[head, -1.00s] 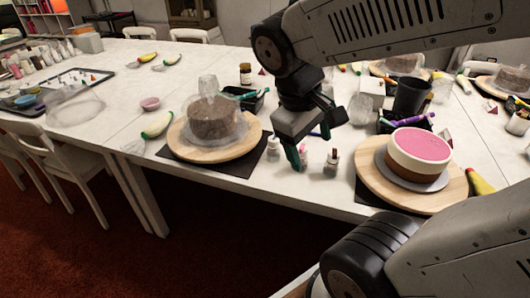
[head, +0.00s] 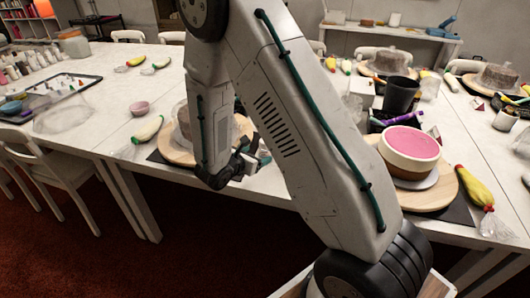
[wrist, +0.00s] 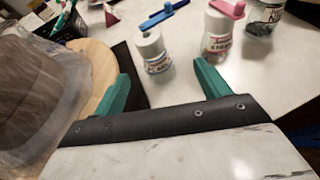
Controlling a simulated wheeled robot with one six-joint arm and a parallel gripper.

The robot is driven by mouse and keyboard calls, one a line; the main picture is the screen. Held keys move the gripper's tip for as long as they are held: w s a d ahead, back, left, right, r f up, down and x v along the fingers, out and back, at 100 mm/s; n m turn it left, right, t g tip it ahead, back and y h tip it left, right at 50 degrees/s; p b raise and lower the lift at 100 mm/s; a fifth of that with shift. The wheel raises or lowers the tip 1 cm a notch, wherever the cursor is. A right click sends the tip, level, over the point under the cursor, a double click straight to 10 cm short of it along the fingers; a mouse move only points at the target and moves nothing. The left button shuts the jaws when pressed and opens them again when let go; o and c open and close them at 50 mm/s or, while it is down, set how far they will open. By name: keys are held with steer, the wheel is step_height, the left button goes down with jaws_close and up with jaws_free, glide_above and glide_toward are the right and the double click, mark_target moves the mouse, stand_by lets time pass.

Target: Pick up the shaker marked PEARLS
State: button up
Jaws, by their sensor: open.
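My gripper (wrist: 164,82) is open and empty, its two teal fingers apart in the wrist view. A third container with dark print (wrist: 263,18) is cut off at the top right. The labels are too blurred to read surely, so I cannot tell which is PEARLS. In the head view my arm hides the shakers, and only part of my gripper (head: 254,162) shows.
A covered brown cake fills the left of the wrist view (wrist: 38,92), on a round wooden board (wrist: 97,68) close to the left finger. A pink-topped cake (head: 410,150) stands on the right. A black caddy (wrist: 35,25) is behind. White table lies bare right of the shakers.

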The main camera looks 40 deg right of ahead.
mark_target(261, 156)
steer(key=shift+w+a+f+n+t, duration=0.15)
steer(key=shift+f+n, duration=0.1)
steer(key=shift+f, duration=0.15)
steer(key=shift+w+a+f+n+t, duration=0.15)
steer(key=shift+f+n, duration=0.1)
steer(key=shift+f, duration=0.15)
steer(key=shift+w+d+f, duration=0.1)
steer(key=shift+d+f, duration=0.1)
steer(key=shift+f, duration=0.1)
steer(key=x, duration=0.7)
steer(key=shift+f, duration=0.45)
steer(key=c, duration=1.2)
steer(key=shift+c, duration=0.3)
steer(key=shift+r, duration=0.15)
